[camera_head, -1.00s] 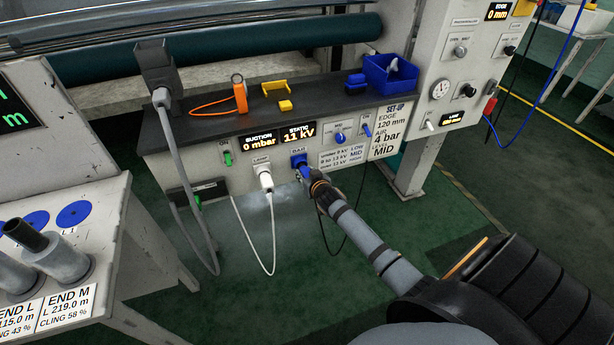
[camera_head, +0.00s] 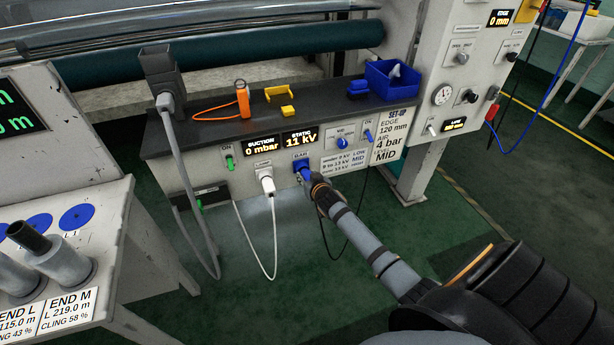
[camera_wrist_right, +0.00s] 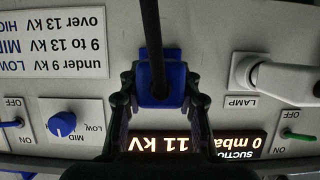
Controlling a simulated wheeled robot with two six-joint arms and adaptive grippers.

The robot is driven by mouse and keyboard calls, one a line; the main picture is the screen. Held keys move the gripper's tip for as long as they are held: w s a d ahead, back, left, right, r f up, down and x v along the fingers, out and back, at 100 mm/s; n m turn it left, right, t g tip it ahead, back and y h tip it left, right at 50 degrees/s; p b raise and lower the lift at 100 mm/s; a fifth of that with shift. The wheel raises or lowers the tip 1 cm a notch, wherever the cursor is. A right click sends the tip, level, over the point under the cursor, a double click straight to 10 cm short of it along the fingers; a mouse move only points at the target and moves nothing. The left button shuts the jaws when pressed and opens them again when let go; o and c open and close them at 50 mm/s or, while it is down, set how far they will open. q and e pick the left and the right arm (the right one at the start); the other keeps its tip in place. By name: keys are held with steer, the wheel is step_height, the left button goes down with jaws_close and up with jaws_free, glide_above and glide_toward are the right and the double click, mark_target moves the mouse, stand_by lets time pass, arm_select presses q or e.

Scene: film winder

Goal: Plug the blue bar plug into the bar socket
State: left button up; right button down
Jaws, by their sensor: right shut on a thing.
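The blue bar plug (camera_head: 303,169) is at the front panel, just under the BAR label (camera_head: 301,155). My right gripper (camera_head: 316,187) is shut on it. In the right wrist view the plug (camera_wrist_right: 160,85) sits between the two fingers of the gripper (camera_wrist_right: 160,103), with its black cable running up across the picture. The bar socket is hidden behind the plug, and I cannot tell how far the plug is in. My left gripper is not in view.
The white lamp plug (camera_head: 267,184) sits in the panel just left of the blue plug, its cable hanging below. The level knob (camera_head: 342,143) and a blue switch (camera_head: 367,135) are to the right. The ledge (camera_head: 205,128) above holds an orange-looped tag and a blue bin (camera_head: 391,82).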

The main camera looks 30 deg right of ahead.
steer(key=shift+r, duration=0.1)
stand_by(0.3)
steer(key=shift+w, duration=0.15)
steer(key=shift+w, duration=0.1)
steer(key=c, duration=0.9)
jaws_free()
steer(key=shift+o, duration=0.2)
steer(key=v, duration=1.2)
steer(key=shift+f, duration=0.2)
